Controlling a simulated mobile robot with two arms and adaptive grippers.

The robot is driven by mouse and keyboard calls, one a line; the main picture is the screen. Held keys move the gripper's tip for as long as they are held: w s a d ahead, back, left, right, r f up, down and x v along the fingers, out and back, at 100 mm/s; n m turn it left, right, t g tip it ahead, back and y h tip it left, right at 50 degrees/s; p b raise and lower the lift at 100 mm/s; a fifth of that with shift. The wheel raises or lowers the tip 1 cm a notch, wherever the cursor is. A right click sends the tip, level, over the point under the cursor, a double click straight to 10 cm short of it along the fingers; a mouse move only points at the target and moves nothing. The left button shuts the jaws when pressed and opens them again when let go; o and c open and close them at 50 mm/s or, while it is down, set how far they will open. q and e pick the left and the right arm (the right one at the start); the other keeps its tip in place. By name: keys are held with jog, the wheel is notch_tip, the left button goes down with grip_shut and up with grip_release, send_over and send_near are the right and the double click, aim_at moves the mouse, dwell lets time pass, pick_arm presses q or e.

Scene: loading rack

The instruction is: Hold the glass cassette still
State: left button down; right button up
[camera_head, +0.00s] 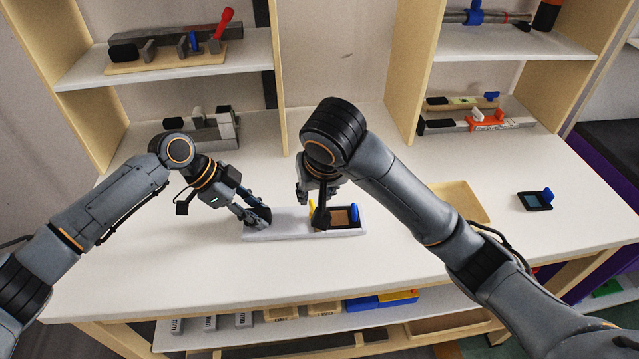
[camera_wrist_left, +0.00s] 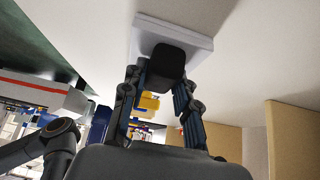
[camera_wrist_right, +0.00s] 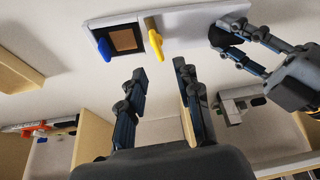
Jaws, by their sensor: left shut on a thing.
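A pale base (camera_head: 285,223) lies on the table. A dark frame with a brown middle (camera_head: 341,217) sits at its right end, with a blue tab (camera_head: 354,213) and a yellow lever (camera_head: 312,207). The frame also shows in the right wrist view (camera_wrist_right: 126,38). My left gripper (camera_head: 258,216) is shut on a black block (camera_wrist_left: 167,61) at the base's left end. My right gripper (camera_wrist_right: 165,85) is open and empty, just behind the frame and lever. A separate small dark cassette with a bluish pane (camera_head: 534,202) and blue tab lies far right.
A tan tray (camera_head: 458,201) lies behind my right forearm, partly hidden. Grey fixtures stand at the back left (camera_head: 207,128) and back right (camera_head: 480,118). Shelf uprights flank the back. The table front and left are mostly clear. Bins and blocks lie on the shelf below.

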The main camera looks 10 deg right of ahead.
jog(key=shift+v, duration=2.25)
jog(key=shift+d, duration=0.15)
pick_arm(q)
jog(key=c, duration=0.9)
grip_release()
jog(key=shift+c, duration=0.2)
